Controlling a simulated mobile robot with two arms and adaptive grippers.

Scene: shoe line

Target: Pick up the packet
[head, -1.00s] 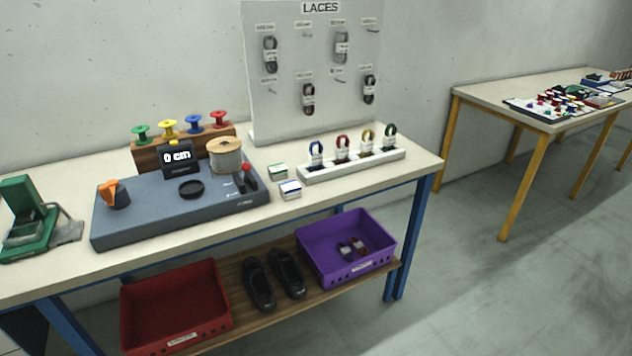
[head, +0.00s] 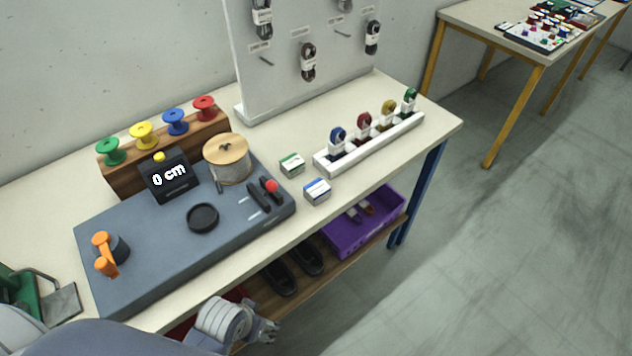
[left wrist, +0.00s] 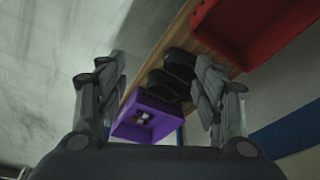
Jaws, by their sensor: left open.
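Several things could be the packet. A small green-and-white box (head: 292,164) and a small blue-and-white box (head: 317,191) lie on the table between the grey machine and the white rack. Dark lace packets (head: 308,62) hang on the board behind. Small brown items (head: 360,211) lie in the purple bin (head: 345,237). My left gripper (head: 266,331) is in front of the table's front edge, low and apart from all of these. In the left wrist view its fingers (left wrist: 158,85) are spread and empty, with the purple bin (left wrist: 150,112) beyond them. My right gripper is out of view.
The grey machine (head: 130,265) with spools fills the table's left part. A white rack (head: 370,150) holds several coloured lace bundles. Black shoes (head: 280,275) and a red bin (left wrist: 240,35) are on the lower shelf. Floor to the right is clear.

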